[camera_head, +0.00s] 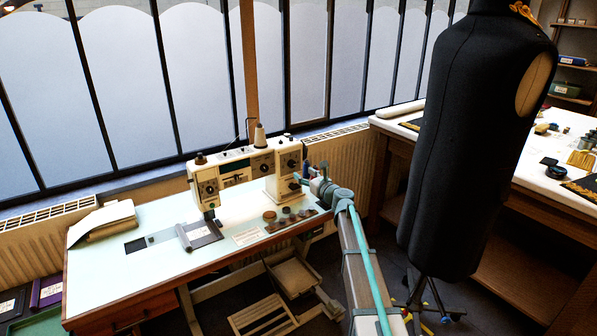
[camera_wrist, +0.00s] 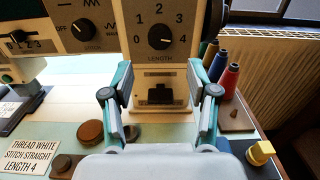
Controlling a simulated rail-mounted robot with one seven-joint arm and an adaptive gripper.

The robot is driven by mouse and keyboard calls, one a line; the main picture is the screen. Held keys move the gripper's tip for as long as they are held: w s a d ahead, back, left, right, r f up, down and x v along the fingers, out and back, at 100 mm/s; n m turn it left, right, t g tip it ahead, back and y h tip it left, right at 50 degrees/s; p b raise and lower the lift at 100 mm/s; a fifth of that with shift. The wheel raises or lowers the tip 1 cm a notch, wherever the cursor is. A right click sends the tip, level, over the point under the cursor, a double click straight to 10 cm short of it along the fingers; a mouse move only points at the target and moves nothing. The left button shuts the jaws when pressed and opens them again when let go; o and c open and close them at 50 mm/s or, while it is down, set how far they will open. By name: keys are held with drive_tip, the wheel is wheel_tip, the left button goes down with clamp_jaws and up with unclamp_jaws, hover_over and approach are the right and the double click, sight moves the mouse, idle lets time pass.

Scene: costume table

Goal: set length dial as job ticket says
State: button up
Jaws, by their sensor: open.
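In the head view my gripper is at the machine's right end, partly hidden by my arm.
The stitch dial (camera_wrist: 87,30) sits left of the length dial. Blue and red thread spools (camera_wrist: 228,82) stand just right of my gripper. Brown discs (camera_wrist: 90,132) and a yellow piece (camera_wrist: 260,152) lie nearby. A black dress form (camera_head: 470,140) stands right of my arm.

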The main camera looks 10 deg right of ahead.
drive_tip(key=v, duration=0.4)
drive_tip(key=shift+s+d, duration=0.15)
drive_tip(key=shift+s, duration=0.15)
